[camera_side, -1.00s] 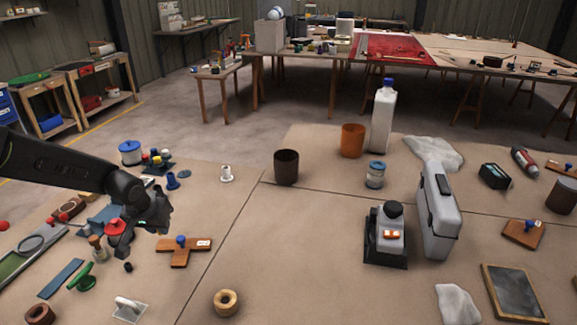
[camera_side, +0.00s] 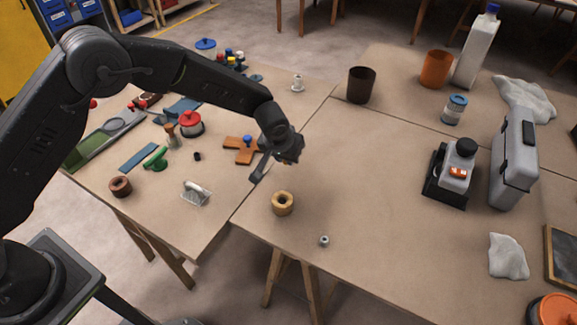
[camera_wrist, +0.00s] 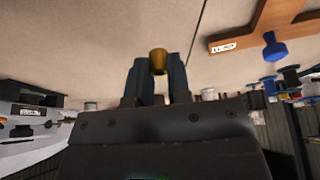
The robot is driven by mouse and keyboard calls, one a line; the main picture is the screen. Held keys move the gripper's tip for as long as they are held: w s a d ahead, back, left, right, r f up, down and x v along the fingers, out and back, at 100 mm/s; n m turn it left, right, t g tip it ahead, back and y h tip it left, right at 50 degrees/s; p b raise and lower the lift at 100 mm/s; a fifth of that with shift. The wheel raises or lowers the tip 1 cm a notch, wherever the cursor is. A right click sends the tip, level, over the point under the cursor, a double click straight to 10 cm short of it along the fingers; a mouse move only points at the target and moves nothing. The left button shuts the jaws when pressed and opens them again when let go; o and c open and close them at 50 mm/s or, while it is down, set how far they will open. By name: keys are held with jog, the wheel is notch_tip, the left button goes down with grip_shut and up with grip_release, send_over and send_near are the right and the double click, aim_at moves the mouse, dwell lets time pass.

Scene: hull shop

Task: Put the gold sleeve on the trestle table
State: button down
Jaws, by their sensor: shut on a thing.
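The gold sleeve (camera_wrist: 158,62) is held between the two dark fingers of my gripper (camera_wrist: 158,75) in the wrist view. In the side view my gripper (camera_side: 262,165) hangs above the seam between two tabletops, beside a wooden cross-shaped piece with a blue knob (camera_side: 241,150). I cannot make out the sleeve there. The trestle table (camera_side: 350,165) is a broad tan top on wooden trestle legs. A bare stretch of tan surface shows beyond the sleeve in the wrist view. Contact between sleeve and table cannot be seen.
A tan ring (camera_side: 282,204) lies just in front of my gripper, with a small grey nut (camera_side: 324,240) nearby. A grey case (camera_side: 514,160) and a black-based device (camera_side: 452,172) stand to the right. The table's middle is clear. The left top is crowded with tools.

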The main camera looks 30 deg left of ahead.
aim_at(290, 172)
jog(key=shift+d+f, duration=0.3)
jog(key=shift+f, duration=1.85)
jog(key=shift+f, duration=0.1)
jog(key=c, duration=1.1)
grip_release()
jog(key=v, duration=1.2)
